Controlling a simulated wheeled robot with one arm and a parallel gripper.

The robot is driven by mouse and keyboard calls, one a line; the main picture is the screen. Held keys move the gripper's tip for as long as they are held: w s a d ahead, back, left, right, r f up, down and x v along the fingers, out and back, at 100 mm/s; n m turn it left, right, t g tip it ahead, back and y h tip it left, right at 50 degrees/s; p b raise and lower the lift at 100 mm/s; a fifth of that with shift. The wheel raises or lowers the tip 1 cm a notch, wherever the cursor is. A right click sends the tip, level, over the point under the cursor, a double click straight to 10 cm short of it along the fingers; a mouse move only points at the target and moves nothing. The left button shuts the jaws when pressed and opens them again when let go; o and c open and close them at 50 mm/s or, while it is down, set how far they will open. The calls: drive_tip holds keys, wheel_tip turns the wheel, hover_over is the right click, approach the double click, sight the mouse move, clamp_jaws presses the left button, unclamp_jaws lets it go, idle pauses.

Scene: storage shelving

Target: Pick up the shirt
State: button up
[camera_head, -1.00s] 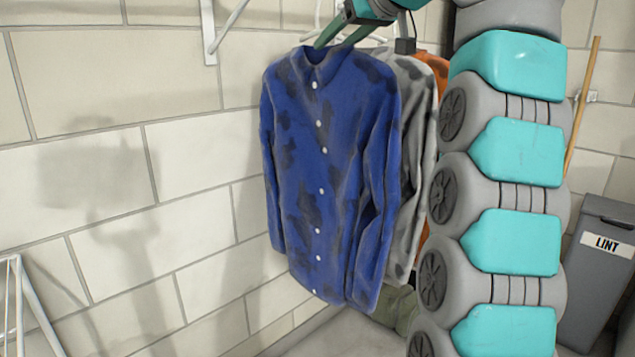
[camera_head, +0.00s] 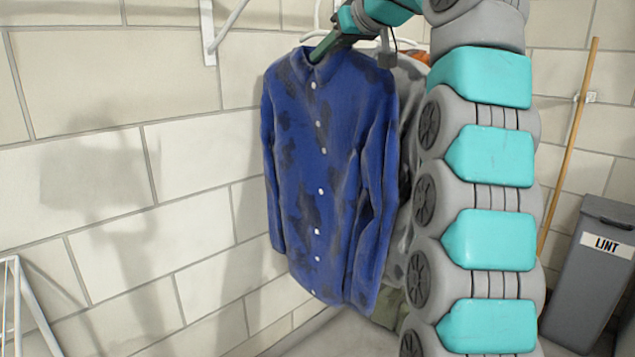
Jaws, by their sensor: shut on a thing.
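A blue shirt (camera_head: 320,180) with dark stains and white buttons hangs upright on a white hanger (camera_head: 312,36) in the middle of the view. My gripper (camera_head: 318,54) reaches in from the upper right and is shut at the shirt's collar. Its fingertips are partly hidden by the collar. A grey stained shirt (camera_head: 408,90) hangs close behind the blue one, mostly covered by it and by my arm.
A bit of orange cloth (camera_head: 417,56) shows behind the grey shirt. A white wall bracket (camera_head: 208,35) is at upper left and a white wire rack (camera_head: 14,300) at lower left. A grey bin (camera_head: 598,275) marked LINT and a wooden pole (camera_head: 568,150) stand at right.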

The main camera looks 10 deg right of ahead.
clamp_jaws()
drive_tip(key=shift+f, duration=0.1)
idle(0.6)
idle(0.3)
